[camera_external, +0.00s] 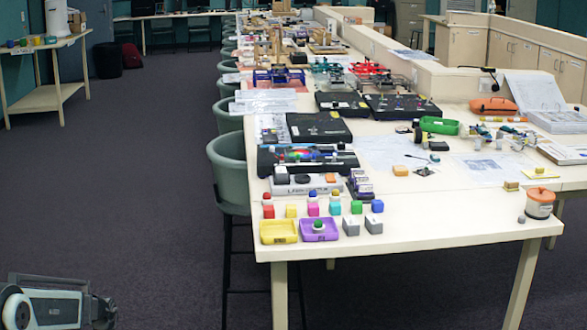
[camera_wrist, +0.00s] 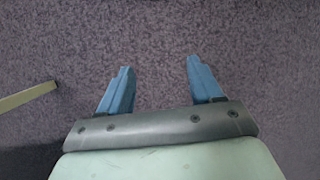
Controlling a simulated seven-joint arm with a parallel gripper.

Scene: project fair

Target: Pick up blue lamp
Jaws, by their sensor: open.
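I cannot pick out a blue lamp for certain in either view. A thin dark gooseneck shape (camera_external: 480,68) stands at the back right of the long table in the external view; it may be a lamp, but it looks black rather than blue. My gripper (camera_wrist: 158,64) shows in the wrist view with its two blue fingers wide apart and nothing between them, above bare carpet. In the external view part of my arm shows at the bottom left corner, over the floor and well left of the table.
The long cream table (camera_external: 420,235) holds small coloured blocks, a yellow tray (camera_external: 279,238), a purple tray (camera_external: 319,236), black boards and an orange-lidded jar (camera_external: 540,205). Green chairs (camera_external: 228,165) line its left side. Carpet (camera_external: 120,200) is open between my arm and the table.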

